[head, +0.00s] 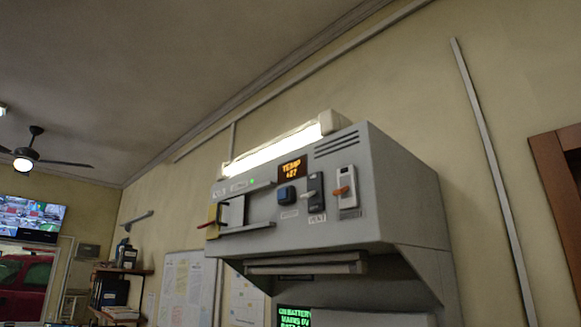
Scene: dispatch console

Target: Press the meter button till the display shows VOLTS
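The display (292,169) is a small dark screen on the front of the grey console (405,190). It shows TEMP in orange letters, with a second line that looks like +27. A blue square button (287,194) sits just below the display, with a small label under it too small to read; I take it for the meter button. Neither of my grippers is in view, and nothing touches the button.
Right of the button are a dark switch (315,191) and an orange-handled switch (344,190). Left is a sliding panel with a red handle (208,225). A lit lamp (275,146) tops the console. A green-text screen (294,316) is below. Space before the panel looks clear.

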